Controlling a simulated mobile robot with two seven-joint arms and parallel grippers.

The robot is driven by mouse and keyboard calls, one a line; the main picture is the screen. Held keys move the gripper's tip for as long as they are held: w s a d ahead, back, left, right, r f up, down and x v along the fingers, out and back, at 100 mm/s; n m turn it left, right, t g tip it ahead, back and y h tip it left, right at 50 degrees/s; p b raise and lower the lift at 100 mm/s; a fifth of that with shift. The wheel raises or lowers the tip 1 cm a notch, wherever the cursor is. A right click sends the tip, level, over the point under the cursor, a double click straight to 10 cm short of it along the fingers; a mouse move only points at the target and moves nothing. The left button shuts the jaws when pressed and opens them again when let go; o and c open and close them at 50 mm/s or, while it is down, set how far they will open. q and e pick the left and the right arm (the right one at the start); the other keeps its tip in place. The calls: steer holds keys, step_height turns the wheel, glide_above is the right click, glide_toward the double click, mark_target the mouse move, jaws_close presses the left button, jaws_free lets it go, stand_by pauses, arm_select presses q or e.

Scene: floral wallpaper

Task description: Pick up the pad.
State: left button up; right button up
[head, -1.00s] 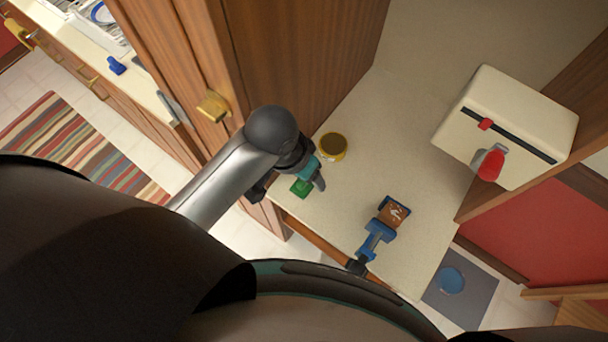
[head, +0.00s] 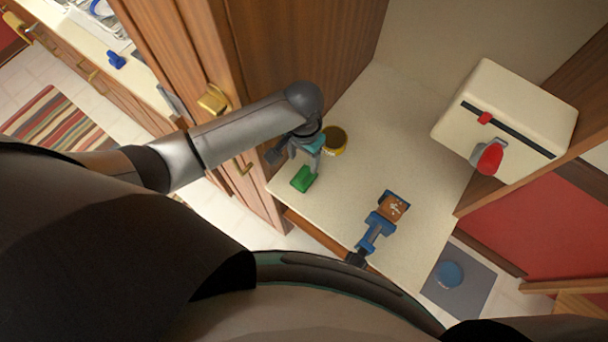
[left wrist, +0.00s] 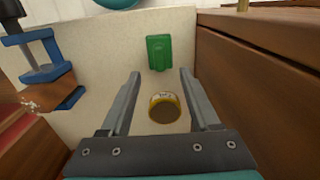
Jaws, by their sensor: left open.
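A small green block-like thing, which I take to be the pad (head: 303,180), lies on the pale counter near its front left edge. It also shows in the left wrist view (left wrist: 159,52), just beyond and between my fingertips. My left gripper (head: 306,158) is open and empty above the counter, between the pad and a round yellow-rimmed tin (head: 334,139). In the left wrist view my two grey fingers (left wrist: 160,73) stand apart, with the tin (left wrist: 165,108) below the space between them. I see no contact with the pad. My right gripper is not in view.
A blue clamp-like tool (head: 374,232) with a brown block (head: 393,207) sits at the counter's front edge. A cream box-shaped appliance (head: 510,115) with a red knob stands right. A tall wooden cabinet (head: 290,60) rises close left. The counter's middle is clear.

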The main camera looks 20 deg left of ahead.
mark_target(304, 173)
arm_select(q)
steer(key=shift+f, duration=2.5)
step_height(304, 173, down, 4)
steer(key=b, duration=0.3)
steer(key=shift+w+b, duration=0.1)
steer(key=shift+b, duration=0.2)
steer(key=shift+r, duration=0.1)
jaws_close()
